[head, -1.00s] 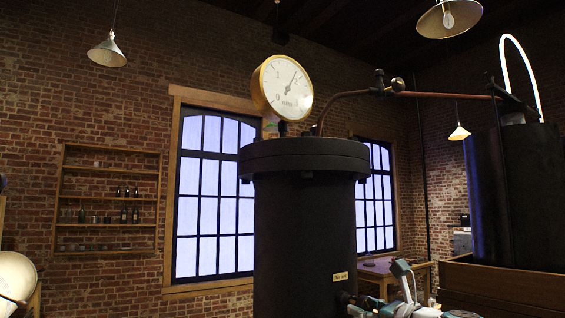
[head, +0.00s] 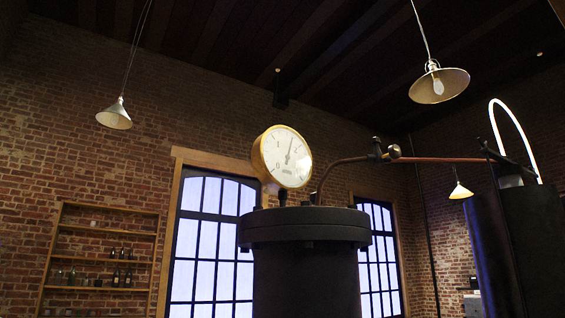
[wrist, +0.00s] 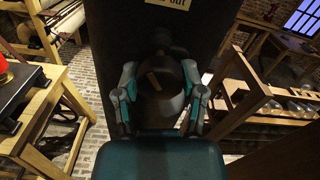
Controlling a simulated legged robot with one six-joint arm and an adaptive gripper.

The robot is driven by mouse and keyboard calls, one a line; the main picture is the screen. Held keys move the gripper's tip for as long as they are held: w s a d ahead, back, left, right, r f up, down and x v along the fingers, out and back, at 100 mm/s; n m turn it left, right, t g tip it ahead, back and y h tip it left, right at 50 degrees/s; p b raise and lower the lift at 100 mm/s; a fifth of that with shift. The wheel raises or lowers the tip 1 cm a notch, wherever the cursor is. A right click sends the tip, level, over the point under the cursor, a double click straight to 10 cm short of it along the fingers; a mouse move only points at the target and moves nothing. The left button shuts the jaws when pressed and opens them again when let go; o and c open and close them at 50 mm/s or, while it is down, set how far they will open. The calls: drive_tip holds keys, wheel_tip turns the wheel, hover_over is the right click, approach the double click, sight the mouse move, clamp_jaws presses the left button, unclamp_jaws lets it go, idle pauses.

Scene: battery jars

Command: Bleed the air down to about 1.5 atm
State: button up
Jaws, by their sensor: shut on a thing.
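A dark upright cylinder (head: 305,275) with a wide flanged lid stands in the middle of the head view. A round brass-rimmed gauge (head: 283,158) sits above its lid. The needle points up and slightly right, between 1 and 2 and appearing nearer the 2. In the wrist view, my gripper (wrist: 161,112) is shut around a dark round valve knob (wrist: 158,80) with a tan mark. The fingers lie on either side of the knob. Above it is a pale label (wrist: 168,3), partly cut off, ending in "out". My gripper is out of the head view.
A copper pipe (head: 440,160) runs from the cylinder's top to another dark vessel (head: 512,245) at right. In the wrist view, wooden frames stand at left (wrist: 45,115) and right (wrist: 255,100). Brick floor shows between.

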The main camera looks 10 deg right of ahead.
drive_tip(key=m, duration=0.7)
idle(0.3)
drive_tip(key=o, duration=1.3)
drive_tip(key=shift+w, duration=0.1)
drive_tip(key=v, duration=0.5)
